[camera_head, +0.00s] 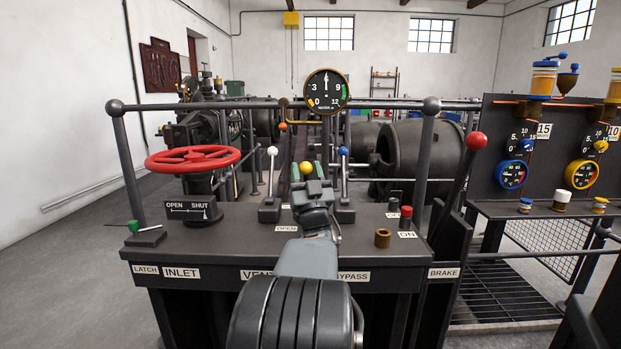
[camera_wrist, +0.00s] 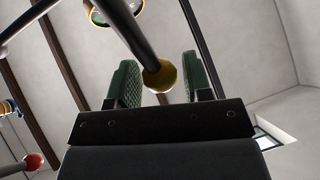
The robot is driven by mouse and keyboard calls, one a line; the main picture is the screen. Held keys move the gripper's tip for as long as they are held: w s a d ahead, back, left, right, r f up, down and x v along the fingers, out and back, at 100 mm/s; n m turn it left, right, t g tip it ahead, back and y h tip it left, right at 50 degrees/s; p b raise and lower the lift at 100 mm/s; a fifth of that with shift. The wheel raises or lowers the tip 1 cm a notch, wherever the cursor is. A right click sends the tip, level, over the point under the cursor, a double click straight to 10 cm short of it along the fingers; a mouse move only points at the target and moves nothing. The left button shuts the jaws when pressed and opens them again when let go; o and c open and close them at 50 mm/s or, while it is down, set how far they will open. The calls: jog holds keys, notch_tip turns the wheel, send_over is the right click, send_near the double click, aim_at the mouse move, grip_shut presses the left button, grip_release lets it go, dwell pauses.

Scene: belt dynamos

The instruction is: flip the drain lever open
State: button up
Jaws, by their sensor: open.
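A lever with a yellow ball knob (camera_head: 306,168) stands in the middle of the control desk, between a white-knobbed lever (camera_head: 272,151) and a blue-knobbed lever (camera_head: 343,151). Its base and label are hidden behind my arm, so I cannot read whether it says drain. My gripper (camera_head: 308,174) is at this knob, with its green-padded fingers apart. In the wrist view the yellow knob (camera_wrist: 160,75), on its dark rod, shows between the two open fingers (camera_wrist: 157,84). There is a gap on both sides, and neither pad appears to touch it.
A red handwheel (camera_head: 193,158) is at the left, and a red-knobbed brake lever (camera_head: 476,141) at the right. A rail (camera_head: 240,105) with a round gauge (camera_head: 326,91) runs behind the levers.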

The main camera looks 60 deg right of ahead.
jog(key=shift+s+a+f, duration=0.15)
jog(key=shift+s+f, duration=0.05)
jog(key=shift+f, duration=0.1)
jog(key=s+a+f+p, duration=0.1)
jog(key=s+a+p, duration=0.2)
jog(key=s+a, duration=0.6)
jog(key=shift+s+a+f, duration=0.2)
jog(key=shift+s+f, duration=0.05)
jog(key=shift+s, duration=0.05)
